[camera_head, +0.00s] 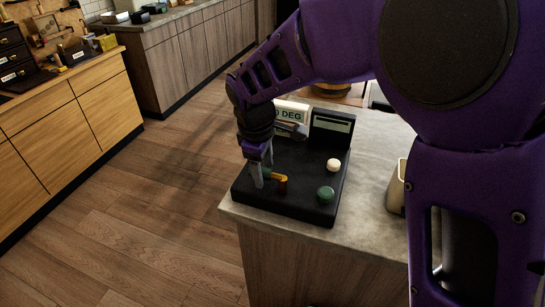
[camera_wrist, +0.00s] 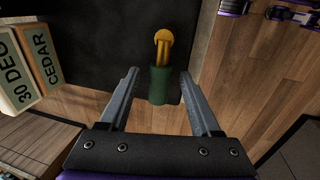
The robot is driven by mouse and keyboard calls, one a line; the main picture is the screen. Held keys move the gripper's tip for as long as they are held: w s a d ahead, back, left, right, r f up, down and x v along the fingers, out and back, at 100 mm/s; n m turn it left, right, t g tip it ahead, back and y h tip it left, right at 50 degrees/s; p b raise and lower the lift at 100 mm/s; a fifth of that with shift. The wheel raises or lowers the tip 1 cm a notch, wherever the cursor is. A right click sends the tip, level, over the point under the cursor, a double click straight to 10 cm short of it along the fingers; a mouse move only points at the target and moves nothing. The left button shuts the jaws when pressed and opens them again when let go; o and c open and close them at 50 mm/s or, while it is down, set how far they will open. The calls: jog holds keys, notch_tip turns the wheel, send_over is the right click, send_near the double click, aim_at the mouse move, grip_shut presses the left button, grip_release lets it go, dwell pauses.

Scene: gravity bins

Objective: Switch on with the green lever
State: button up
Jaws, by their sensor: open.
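The lever has a green grip (camera_wrist: 158,86) and a yellow arm (camera_wrist: 163,38). In the head view the yellow arm (camera_head: 281,179) lies low over the black console (camera_head: 300,207), near its front left. My gripper (camera_head: 263,172) is at the lever, pointing down. In the wrist view my gripper (camera_wrist: 159,75) is open, with one finger on each side of the green grip and a gap visible on both sides. In the head view the fingers partly hide the green grip.
A cream knob (camera_head: 334,165) and a green knob (camera_head: 326,194) stand on the console's right side. A dark display (camera_head: 332,126) and a "DEG" block (camera_head: 291,111) stand at the back. A beige container (camera_head: 396,190) stands to the right on the grey counter (camera_head: 372,170).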

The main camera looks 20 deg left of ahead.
jog(key=shift+c, duration=0.2)
grip_shut()
dwell(1.1)
